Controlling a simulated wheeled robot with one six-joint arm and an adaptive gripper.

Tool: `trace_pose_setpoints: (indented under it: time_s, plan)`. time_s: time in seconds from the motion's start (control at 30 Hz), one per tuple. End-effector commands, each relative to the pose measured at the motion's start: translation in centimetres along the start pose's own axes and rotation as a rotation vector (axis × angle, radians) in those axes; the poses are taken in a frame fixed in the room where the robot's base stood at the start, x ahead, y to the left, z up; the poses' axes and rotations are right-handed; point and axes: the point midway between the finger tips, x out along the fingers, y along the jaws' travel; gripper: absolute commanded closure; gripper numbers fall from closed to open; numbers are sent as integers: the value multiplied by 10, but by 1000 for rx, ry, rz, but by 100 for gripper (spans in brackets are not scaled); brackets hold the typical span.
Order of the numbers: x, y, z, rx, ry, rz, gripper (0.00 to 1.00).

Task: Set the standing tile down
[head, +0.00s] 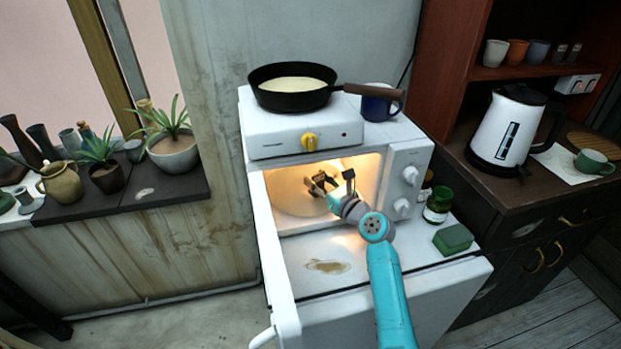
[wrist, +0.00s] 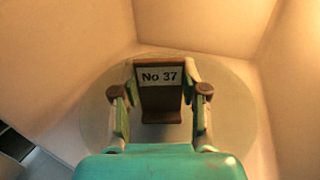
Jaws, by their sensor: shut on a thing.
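A dark brown tile (wrist: 160,98) with a white label reading "No 37" stands upright between the fingers of my gripper (wrist: 160,92) in the wrist view. My gripper is shut on its two sides. In the head view my gripper (head: 322,184) reaches into the lit, open microwave (head: 412,160). The tile is too small there to make out surely. A round turntable plate (wrist: 235,118) lies below the tile; it also shows in the head view (head: 285,196). I cannot tell whether the tile's foot touches the plate.
The microwave's walls close in around my gripper. Its door (head: 275,250) hangs open at the left. A black pan (head: 290,98) and a blue mug (head: 377,105) stand on top. A green jar (head: 438,205) and a green block (head: 453,239) are at the right.

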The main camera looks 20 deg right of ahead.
Motion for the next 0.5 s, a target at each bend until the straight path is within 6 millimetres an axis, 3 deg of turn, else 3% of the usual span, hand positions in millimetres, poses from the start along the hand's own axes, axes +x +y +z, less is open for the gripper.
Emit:
trace_pose_setpoints:
  time_s: [0.23, 0.33, 0.5]
  plan:
    - [39, 1, 1, 0, -1, 2, 89]
    - [37, 0, -12, 1, 1, 0, 89]
    - [36, 0, -15, 0, -1, 0, 89]
